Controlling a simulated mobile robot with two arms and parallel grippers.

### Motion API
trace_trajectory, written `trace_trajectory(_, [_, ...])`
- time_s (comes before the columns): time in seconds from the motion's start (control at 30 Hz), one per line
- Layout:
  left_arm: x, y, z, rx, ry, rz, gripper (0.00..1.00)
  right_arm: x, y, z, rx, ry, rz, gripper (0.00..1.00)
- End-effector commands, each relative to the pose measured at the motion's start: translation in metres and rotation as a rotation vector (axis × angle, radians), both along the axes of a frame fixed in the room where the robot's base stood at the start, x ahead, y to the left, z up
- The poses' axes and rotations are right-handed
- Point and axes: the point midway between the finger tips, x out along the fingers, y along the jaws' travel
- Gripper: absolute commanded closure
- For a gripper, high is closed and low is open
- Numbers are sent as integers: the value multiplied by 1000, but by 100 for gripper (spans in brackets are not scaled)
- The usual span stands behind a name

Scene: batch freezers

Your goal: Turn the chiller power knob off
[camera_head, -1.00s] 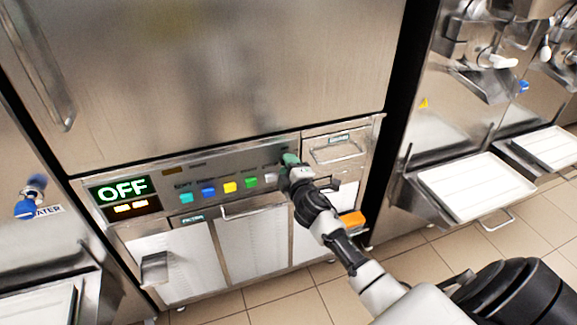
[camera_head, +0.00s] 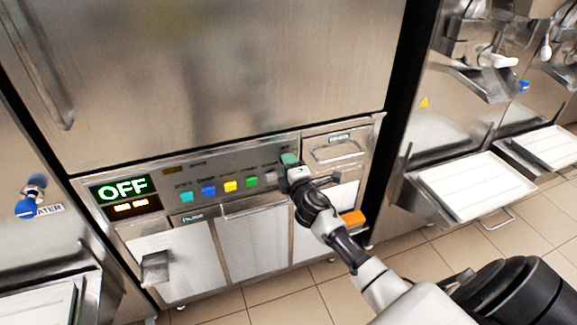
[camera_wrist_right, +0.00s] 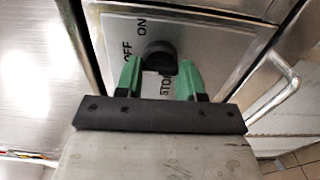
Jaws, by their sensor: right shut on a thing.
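The chiller's control panel (camera_head: 225,163) is a strip across its steel front. Its display (camera_head: 123,190) reads OFF in green, with small orange marks below. In the right wrist view the black power knob (camera_wrist_right: 160,57) sits on a plate with ON, OFF and STOP labels. My right gripper (camera_wrist_right: 159,78) has its green fingertips on either side of the knob and is shut on it. In the head view, the right gripper (camera_head: 290,160) is at the panel's right end and hides the knob. My left gripper is not in view.
Coloured buttons (camera_head: 230,186) line the panel left of my right gripper. Below are drawer fronts with handles, and an orange object (camera_head: 352,218). A machine with a white tray (camera_head: 470,185) stands at right. Tiled floor (camera_head: 290,295) is open in front.

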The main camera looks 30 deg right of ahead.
Motion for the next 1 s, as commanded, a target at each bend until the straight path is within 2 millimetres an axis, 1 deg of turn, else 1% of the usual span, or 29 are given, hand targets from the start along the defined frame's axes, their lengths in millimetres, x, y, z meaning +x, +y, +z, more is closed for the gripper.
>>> trace_trajectory(0.03, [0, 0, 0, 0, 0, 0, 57, -1, 3, -3, -1, 5, 5, 85])
trace_trajectory(0.07, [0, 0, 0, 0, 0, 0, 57, -1, 2, -3, -1, 5, 5, 57])
trace_trajectory(0.2, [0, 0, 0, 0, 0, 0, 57, 0, 2, -2, 0, 3, 3, 36])
trace_trajectory(0.47, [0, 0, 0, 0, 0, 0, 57, -1, 1, -1, 0, 2, 2, 36])
trace_trajectory(0.57, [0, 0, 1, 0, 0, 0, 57, -6, 2, -1, 0, 2, 2, 36])
trace_trajectory(0.67, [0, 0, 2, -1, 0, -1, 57, -20, 6, -2, 0, 3, 3, 36])
trace_trajectory(0.9, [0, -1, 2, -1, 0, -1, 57, -68, 18, -3, 0, 4, 3, 36])
trace_trajectory(1.0, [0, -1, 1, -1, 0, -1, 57, -84, 22, -2, 0, 5, 3, 36])
